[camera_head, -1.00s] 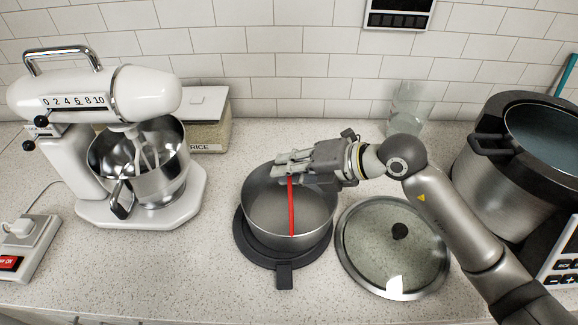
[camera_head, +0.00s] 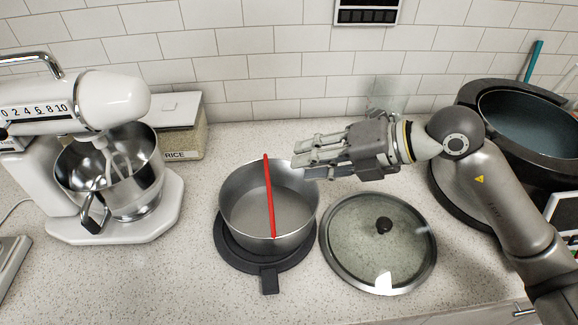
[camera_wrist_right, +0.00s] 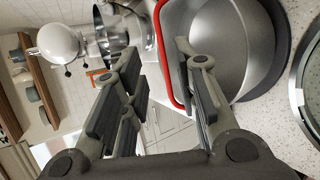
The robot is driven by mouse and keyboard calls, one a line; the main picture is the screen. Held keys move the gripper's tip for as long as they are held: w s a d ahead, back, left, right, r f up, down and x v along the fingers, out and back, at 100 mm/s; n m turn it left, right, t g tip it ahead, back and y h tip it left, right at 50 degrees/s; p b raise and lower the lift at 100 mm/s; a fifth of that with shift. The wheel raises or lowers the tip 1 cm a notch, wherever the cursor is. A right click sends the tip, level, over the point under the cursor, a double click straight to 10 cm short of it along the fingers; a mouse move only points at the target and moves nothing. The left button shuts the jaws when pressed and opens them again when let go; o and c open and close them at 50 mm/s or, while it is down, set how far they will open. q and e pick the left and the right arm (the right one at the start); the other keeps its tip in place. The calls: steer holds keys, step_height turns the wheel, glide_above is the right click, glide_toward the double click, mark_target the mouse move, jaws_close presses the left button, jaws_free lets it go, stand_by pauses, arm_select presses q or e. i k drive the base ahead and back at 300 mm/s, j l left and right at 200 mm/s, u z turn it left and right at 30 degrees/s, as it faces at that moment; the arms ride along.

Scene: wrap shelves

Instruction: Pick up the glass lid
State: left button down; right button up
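The glass lid (camera_head: 375,258) is a round clear disc with a metal rim and a dark knob (camera_head: 384,225). It lies flat on the counter, right of the metal pot (camera_head: 245,208). A bit of its rim shows at the right edge of the right wrist view (camera_wrist_right: 298,88). My right gripper (camera_head: 300,157) is above the pot's back right rim, behind and left of the lid, apart from the knob. Its fingers are spread with nothing between them in the right wrist view (camera_wrist_right: 165,90). My left gripper is not in view.
A red bar (camera_head: 269,195) spans the pot, beside my right fingers. The pot stands on a dark round base (camera_head: 268,262). A stand mixer (camera_head: 112,100) is at left, a large cooker (camera_head: 470,185) at right. A clear glass (camera_head: 388,97) stands behind my wrist. Counter in front is clear.

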mark_target(378, 243)
steer(key=z, duration=0.95)
